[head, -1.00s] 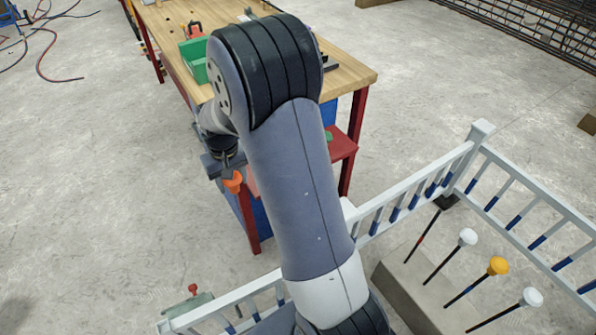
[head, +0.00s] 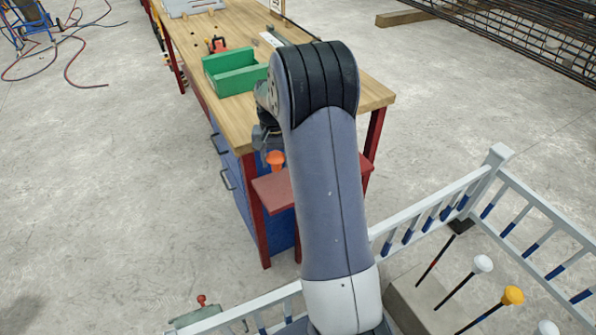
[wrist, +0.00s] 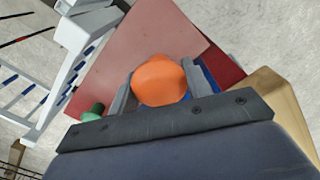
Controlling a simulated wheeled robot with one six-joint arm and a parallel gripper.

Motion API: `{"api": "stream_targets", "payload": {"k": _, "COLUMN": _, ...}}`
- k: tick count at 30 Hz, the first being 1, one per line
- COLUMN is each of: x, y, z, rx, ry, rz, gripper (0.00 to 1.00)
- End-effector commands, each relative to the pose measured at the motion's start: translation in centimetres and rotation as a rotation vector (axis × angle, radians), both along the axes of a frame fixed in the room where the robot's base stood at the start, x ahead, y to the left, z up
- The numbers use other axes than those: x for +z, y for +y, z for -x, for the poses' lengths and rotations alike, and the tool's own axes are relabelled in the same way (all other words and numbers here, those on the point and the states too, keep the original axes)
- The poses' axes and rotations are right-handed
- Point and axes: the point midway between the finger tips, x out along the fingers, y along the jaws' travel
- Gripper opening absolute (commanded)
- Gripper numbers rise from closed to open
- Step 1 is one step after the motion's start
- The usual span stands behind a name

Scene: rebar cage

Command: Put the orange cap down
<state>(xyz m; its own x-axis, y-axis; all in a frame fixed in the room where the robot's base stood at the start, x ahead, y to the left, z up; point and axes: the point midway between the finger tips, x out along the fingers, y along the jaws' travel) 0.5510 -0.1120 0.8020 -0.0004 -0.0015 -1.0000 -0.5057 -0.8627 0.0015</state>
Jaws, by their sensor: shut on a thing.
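The orange cap (head: 276,158) is in my gripper (head: 268,150), which is mostly hidden behind my arm in the head view. In the wrist view the orange cap (wrist: 159,81) sits between the two grey fingers of my gripper (wrist: 160,88), which is shut on it. The cap is above or beside the red side shelf (head: 275,192) at the near end of the workbench. In the wrist view the red shelf (wrist: 150,35) shows behind the cap. I cannot tell how far the cap is above the shelf.
The wooden workbench (head: 225,122) bears a green bin (head: 235,74) and a red tool (head: 217,45). A green thing (wrist: 93,112) is beside the shelf in the wrist view.

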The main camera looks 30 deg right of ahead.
Motion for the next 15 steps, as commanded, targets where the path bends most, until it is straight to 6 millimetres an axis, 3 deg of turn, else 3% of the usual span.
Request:
{"api": "stream_targets", "payload": {"k": 3, "x": -2.8, "y": 0.0, "z": 0.1, "rx": 0.001, "ry": 0.005, "rz": -0.001, "gripper": 0.26}}
{"api": "stream_targets", "payload": {"k": 15, "x": -7.1, "y": 0.1, "z": 0.1, "rx": 0.002, "ry": 0.004, "rz": -0.001, "gripper": 0.26}}
